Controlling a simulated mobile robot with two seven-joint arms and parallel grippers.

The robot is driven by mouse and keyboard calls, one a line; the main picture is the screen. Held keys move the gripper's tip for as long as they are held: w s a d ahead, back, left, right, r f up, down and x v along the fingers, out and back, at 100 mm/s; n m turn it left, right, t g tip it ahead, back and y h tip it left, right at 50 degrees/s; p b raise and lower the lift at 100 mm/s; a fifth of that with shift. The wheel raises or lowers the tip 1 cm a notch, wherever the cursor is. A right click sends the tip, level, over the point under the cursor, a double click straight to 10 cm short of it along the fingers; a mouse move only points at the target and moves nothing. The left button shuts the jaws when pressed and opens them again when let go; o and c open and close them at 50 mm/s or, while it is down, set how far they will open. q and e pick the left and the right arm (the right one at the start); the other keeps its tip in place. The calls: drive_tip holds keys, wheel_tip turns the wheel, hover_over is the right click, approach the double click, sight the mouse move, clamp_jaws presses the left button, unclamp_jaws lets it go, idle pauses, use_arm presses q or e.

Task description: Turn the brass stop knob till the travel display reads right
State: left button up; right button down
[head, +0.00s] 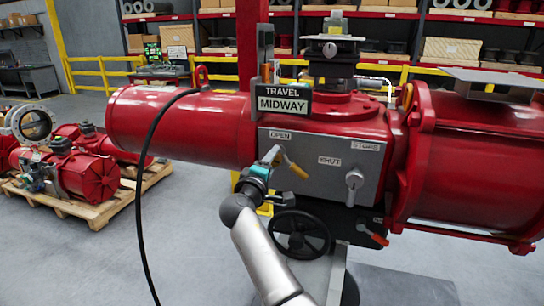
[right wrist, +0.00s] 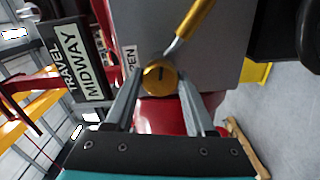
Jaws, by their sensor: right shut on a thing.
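The brass stop knob (right wrist: 160,78) is a round brass disc with a dark slot, seen between my right gripper's fingertips in the right wrist view. My right gripper (head: 274,158) is shut on it, at the grey front panel (head: 318,178) below the OPEN label. In the head view the gripper mostly hides the knob. A brass-handled lever (head: 296,168) sits just right of the gripper; it also shows in the wrist view (right wrist: 195,20). The travel display (head: 283,104) reads MIDWAY; it shows sideways in the wrist view (right wrist: 75,60). My left gripper is not in view.
A grey lever (head: 354,186) stands on the panel's right. A black handwheel (head: 299,234) and a red-handled lever (head: 373,236) are below. A black cable (head: 141,190) hangs at the left. A pallet (head: 100,212) bears red actuators. The floor in front is clear.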

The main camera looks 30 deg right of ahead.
drive_tip(key=shift+r+n+p, duration=0.1)
drive_tip(key=shift+n+p, duration=1.05)
drive_tip(key=shift+n, duration=2.75)
drive_tip(key=shift+c, duration=1.2)
unclamp_jaws()
drive_tip(key=b+v, duration=0.2)
drive_tip(key=v, duration=1.3)
drive_tip(key=shift+b, duration=0.4)
